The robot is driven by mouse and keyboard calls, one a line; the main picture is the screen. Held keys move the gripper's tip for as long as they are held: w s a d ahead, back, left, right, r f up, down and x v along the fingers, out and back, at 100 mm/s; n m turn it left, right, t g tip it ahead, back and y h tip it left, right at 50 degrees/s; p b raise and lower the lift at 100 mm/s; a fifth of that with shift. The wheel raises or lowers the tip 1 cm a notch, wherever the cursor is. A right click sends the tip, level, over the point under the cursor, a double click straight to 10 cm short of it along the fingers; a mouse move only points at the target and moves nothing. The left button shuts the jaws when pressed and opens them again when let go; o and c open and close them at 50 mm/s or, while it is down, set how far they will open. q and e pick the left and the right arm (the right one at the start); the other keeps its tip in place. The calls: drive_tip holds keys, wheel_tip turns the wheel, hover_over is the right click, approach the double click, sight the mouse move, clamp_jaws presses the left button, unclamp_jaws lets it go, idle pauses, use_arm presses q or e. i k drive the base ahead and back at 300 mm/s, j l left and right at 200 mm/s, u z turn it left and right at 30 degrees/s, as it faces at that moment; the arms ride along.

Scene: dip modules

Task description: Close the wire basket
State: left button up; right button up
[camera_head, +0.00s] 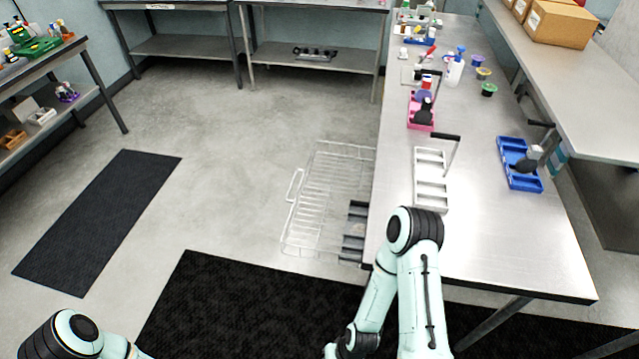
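The wire basket (322,188) is a thin, pale wire drawer. It sticks out to the left from under the steel worktable (480,235), low above the floor, and stands open. Its looped handle (294,185) is on its left end. A dark compartmented tray (354,228) shows at the basket's right side, partly hidden by the table edge. My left arm shows only at the bottom left corner, and my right arm bends in front of the table at bottom centre. Both grippers are outside the picture, and neither arm appears to touch the basket.
White tray (417,180), pink caddy (413,122) and blue tray (505,160) stand on the worktable. Black mats (100,215) lie on the floor. The grey floor left of the basket is clear. Shelved benches (185,47) stand along the back wall.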

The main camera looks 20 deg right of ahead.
sight(298, 170)
drive_tip(key=i+j+z, duration=0.1)
drive_tip(key=z, duration=0.3)
drive_tip(key=i+j+z, duration=0.1)
drive_tip(key=j+z, duration=0.15)
drive_tip(key=z, duration=0.15)
drive_tip(key=j+z, duration=0.2)
drive_tip(key=z, duration=0.2)
drive_tip(key=j+z, duration=0.4)
drive_tip(key=j, duration=0.7)
drive_tip(key=k+j, duration=0.15)
drive_tip(key=j, duration=0.15)
drive_tip(key=k+j, duration=0.1)
drive_tip(key=j, duration=0.2)
drive_tip(key=k, duration=0.4)
drive_tip(key=i+j+z, duration=0.1)
drive_tip(key=i+j, duration=0.2)
drive_tip(key=i+j+z, duration=0.15)
drive_tip(key=i+j, duration=0.25)
drive_tip(key=i+j+z, duration=0.1)
drive_tip(key=i+j, duration=0.3)
drive_tip(key=i+j+z, duration=0.15)
drive_tip(key=i+j, duration=0.25)
drive_tip(key=i+j+z, duration=0.1)
drive_tip(key=i+j, duration=0.3)
drive_tip(key=i+j+z, duration=0.1)
drive_tip(key=i+j, duration=0.2)
drive_tip(key=j, duration=0.3)
drive_tip(key=i+j+z, duration=0.15)
drive_tip(key=i+j, duration=0.15)
drive_tip(key=j, duration=0.2)
